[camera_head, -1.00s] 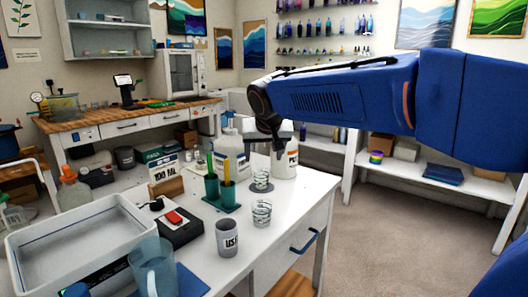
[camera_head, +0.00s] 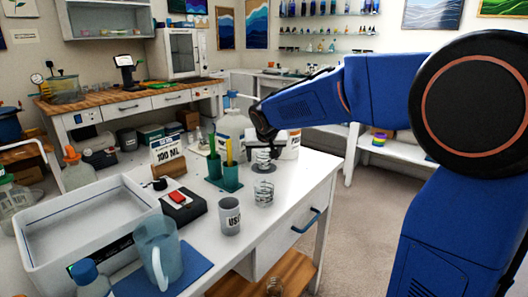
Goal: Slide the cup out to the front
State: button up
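A small clear cup with dark markings (camera_head: 263,163) stands upright on a dark round pad (camera_head: 263,189) toward the back of the white table. A second clear marked cup (camera_head: 264,195) stands in front of it. A grey cup with dark lettering (camera_head: 229,216) is at the front left of that one. My gripper (camera_head: 264,147) points down at the rear clear cup, over or around its top. The fingers are small and dark here, so I cannot tell their opening or any contact.
A green holder with upright sticks (camera_head: 231,178) stands close left of the rear cup. A white tub (camera_head: 287,146) and a white jug (camera_head: 232,124) are behind. A scale (camera_head: 183,208), pitcher (camera_head: 157,252) and tray (camera_head: 88,225) fill the left. The tabletop's right side is clear.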

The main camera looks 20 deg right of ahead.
jog(key=shift+w+f, duration=0.25)
jog(key=shift+f, duration=0.1)
jog(key=c, duration=1.1)
jog(key=shift+s+d, duration=0.1)
jog(key=shift+d, duration=0.05)
